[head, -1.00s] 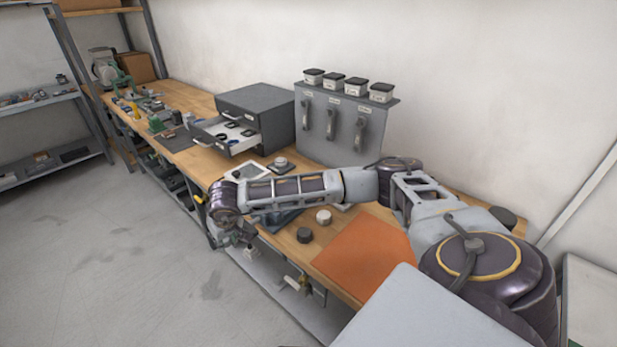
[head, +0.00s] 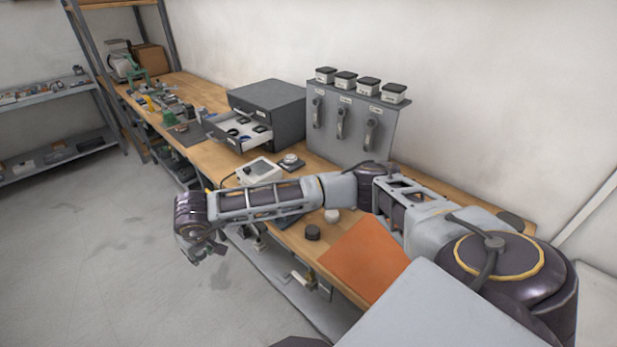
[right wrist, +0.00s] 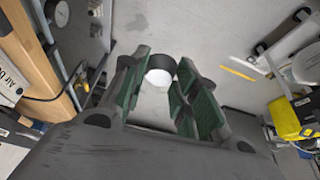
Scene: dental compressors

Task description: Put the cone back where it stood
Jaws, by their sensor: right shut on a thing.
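My right gripper (head: 205,253) is out past the table's front edge, above the grey floor in the head view. In the right wrist view its green-padded fingers (right wrist: 165,90) are shut on a pale round piece with a dark band (right wrist: 160,76). This is the likely cone, but only its end shows clearly and its full shape cannot be told. In the head view the held piece is too small to make out. No empty spot for the cone can be told for sure. My left gripper is not in view.
On the wooden table are an orange mat (head: 362,262), a dark round knob (head: 312,232), a white round knob (head: 332,215) and a white device (head: 259,172). Behind stand a drawer unit (head: 270,105) with an open drawer and a grey panel (head: 355,120) topped with jars.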

